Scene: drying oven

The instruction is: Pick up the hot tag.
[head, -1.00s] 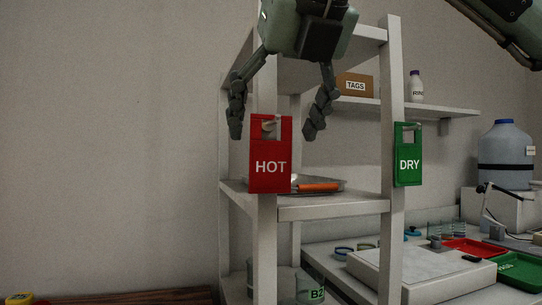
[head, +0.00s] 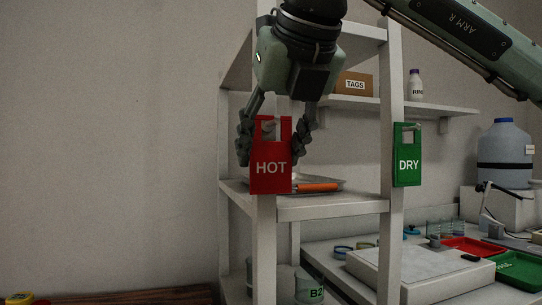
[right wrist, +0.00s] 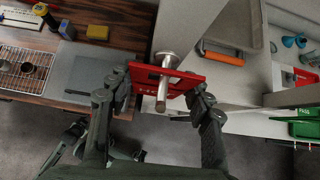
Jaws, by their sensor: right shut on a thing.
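The red hot tag (head: 270,168) hangs upright on the front left post of the shelf rack, with a peg through its cut-out. In the right wrist view the tag (right wrist: 180,79) lies between the fingertips, and the metal peg (right wrist: 163,80) passes through its slot. My right gripper (head: 273,138) comes from above and is shut on the tag, one finger at each side edge. The tag is still on the peg.
A green DRY tag (head: 407,155) hangs on the right post (head: 390,230). A tray with an orange-handled tool (head: 317,187) sits on the rack shelf behind the hot tag. Bottles and red and green trays stand at the right.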

